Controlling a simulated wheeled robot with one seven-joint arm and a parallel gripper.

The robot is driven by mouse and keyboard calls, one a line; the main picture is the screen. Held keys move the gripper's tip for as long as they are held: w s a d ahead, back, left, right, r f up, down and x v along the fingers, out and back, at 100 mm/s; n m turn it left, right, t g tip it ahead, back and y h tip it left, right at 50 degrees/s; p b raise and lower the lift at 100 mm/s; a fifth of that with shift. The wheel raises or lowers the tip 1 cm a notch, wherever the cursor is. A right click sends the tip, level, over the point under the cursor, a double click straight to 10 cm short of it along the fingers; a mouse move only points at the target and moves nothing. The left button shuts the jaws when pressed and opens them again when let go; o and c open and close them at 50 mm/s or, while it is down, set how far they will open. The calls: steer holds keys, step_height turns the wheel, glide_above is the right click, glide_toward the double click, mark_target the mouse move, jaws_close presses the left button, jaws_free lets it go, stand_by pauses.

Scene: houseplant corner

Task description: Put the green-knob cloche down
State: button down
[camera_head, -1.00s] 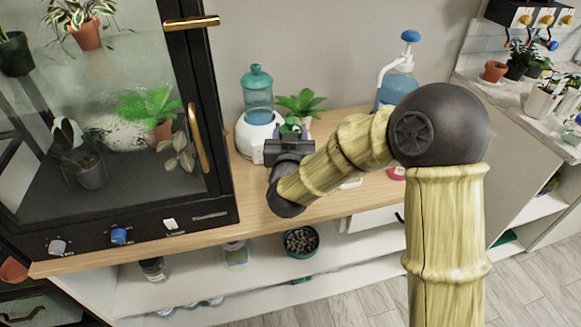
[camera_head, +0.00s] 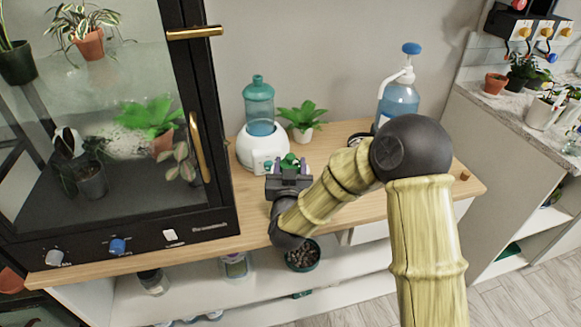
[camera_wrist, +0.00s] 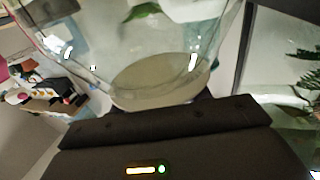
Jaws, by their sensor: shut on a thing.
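The green knob (camera_head: 289,160) of the cloche shows between the purple fingers of my gripper (camera_head: 289,166) in the head view. My gripper is shut on it, over the wooden counter in front of the white humidifier base. In the wrist view the clear glass of the cloche (camera_wrist: 120,45) fills the upper middle, just beyond the gripper's dark body. The glass is hard to make out in the head view, and I cannot tell whether its rim touches the counter.
A white humidifier with a teal tank (camera_head: 258,105) and a potted plant (camera_head: 302,118) stand behind my gripper. A blue pump bottle (camera_head: 399,100) stands to the right. A black-framed glass cabinet (camera_head: 193,130) borders the left. Bare wooden counter (camera_head: 250,207) shows beside the gripper.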

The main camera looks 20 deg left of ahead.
steer(key=shift+w+d, duration=0.1)
steer(key=shift+d, duration=0.05)
steer(key=c, duration=0.8)
jaws_free()
steer(key=shift+f, duration=0.1)
steer(key=o, duration=0.5)
steer(key=shift+d, duration=0.15)
steer(key=shift+s, duration=0.3)
steer(key=v, duration=1.1)
steer(key=shift+s+b, duration=0.25)
steer(key=shift+b, duration=0.15)
